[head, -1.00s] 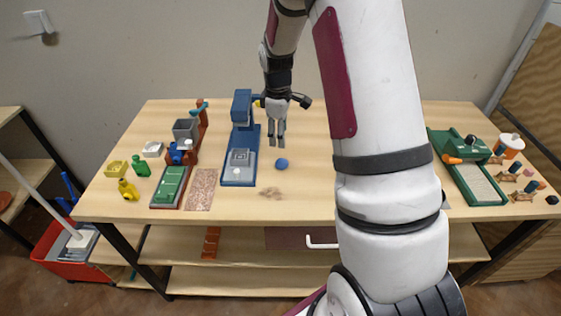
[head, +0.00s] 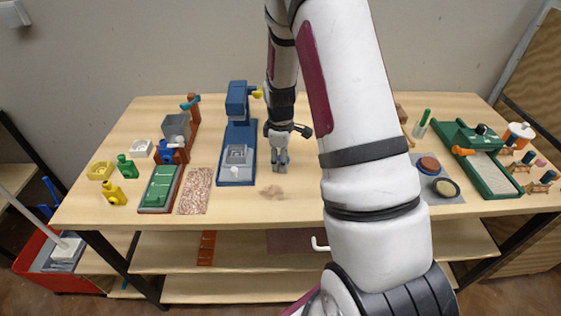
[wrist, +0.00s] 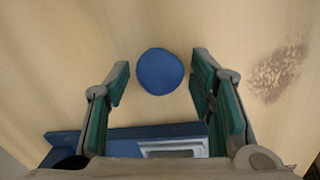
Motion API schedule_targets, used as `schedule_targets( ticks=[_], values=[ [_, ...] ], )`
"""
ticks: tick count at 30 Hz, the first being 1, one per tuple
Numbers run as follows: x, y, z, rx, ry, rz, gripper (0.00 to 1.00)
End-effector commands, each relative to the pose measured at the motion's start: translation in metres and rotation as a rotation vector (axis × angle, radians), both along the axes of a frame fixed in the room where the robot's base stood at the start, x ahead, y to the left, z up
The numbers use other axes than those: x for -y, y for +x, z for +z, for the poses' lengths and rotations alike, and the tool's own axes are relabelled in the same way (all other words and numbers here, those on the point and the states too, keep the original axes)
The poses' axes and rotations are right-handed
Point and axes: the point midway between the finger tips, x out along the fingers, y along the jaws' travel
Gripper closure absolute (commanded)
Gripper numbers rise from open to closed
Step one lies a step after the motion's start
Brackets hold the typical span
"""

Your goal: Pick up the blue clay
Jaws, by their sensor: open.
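The blue clay (wrist: 160,72) is a round ball on the wooden table. In the wrist view it lies between the tips of my open gripper (wrist: 159,80), with a gap on each side. The green-padded fingers do not touch it. In the head view my gripper (head: 280,167) points down, low over the table just right of the blue press, and hides the clay.
The blue press (head: 238,168) stands close on the left, and its base edge shows under my fingers in the wrist view. A speckled mat (head: 195,191) and a green-topped machine (head: 161,188) are further left. A green roller machine (head: 495,176) is at the right.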

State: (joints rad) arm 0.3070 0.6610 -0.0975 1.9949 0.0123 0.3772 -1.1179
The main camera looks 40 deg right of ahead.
Motion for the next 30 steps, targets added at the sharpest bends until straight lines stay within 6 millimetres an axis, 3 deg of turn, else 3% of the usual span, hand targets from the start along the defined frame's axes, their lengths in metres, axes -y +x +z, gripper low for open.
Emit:
schedule_targets(
  ticks=[8,21,30],
  values=[
    [0.0005,-0.0003,-0.0013,0.000,0.000,0.000,0.51],
    [0.0004,-0.0001,-0.0011,0.000,0.000,0.000,0.69],
    [0.0003,0.0000,-0.0011,0.000,0.000,0.000,0.73]
  ],
)
